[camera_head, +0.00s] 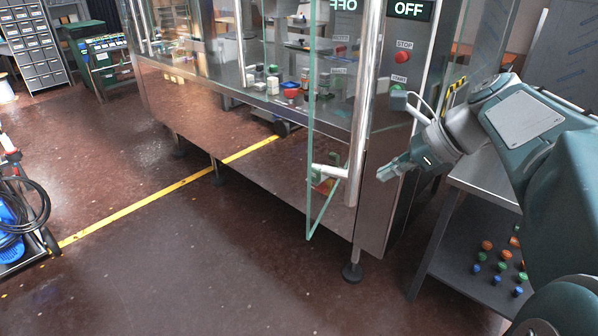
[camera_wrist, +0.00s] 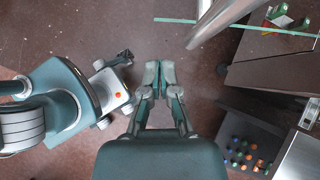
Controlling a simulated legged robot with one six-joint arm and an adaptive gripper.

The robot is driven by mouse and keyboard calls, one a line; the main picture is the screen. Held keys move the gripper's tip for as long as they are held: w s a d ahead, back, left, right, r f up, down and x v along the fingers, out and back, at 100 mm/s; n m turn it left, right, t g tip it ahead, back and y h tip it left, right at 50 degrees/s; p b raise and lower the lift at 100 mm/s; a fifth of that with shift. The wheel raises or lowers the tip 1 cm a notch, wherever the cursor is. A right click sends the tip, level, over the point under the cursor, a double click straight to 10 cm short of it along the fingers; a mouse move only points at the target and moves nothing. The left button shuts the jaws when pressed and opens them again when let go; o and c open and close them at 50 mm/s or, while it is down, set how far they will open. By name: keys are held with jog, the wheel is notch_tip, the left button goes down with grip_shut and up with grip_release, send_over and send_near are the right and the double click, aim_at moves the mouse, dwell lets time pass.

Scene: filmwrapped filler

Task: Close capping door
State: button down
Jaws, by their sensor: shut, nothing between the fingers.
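The capping door is a clear glass panel (camera_head: 323,130) with green edges, and it stands swung out from the machine front. In the wrist view my gripper's fingertips (camera_wrist: 158,76) are together and empty. The handle (camera_wrist: 222,20) and the door's green edge (camera_wrist: 262,26) lie ahead and to the right there.
The machine's steel front (camera_head: 265,150) has a panel with an OFF sign (camera_head: 408,9) and a red stop button (camera_head: 403,57). A steel table (camera_head: 480,178) with several coloured caps on its lower shelf stands at right. The floor before the door is clear. A blue pump cart (camera_head: 15,225) is far left.

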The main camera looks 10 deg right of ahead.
aim_at(314, 189)
jog(key=shift+m+y, duration=0.3)
jog(key=shift+m, duration=0.3)
jog(key=x, duration=0.4)
jog(key=w+x, duration=0.1)
jog(key=x, duration=0.4)
jog(key=shift+w, duration=0.1)
jog(key=w+a, duration=0.2)
jog(key=shift+a, duration=0.4)
jog(key=shift+w+a, duration=0.15)
jog(key=shift+a, duration=0.2)
jog(key=shift+w, duration=0.1)
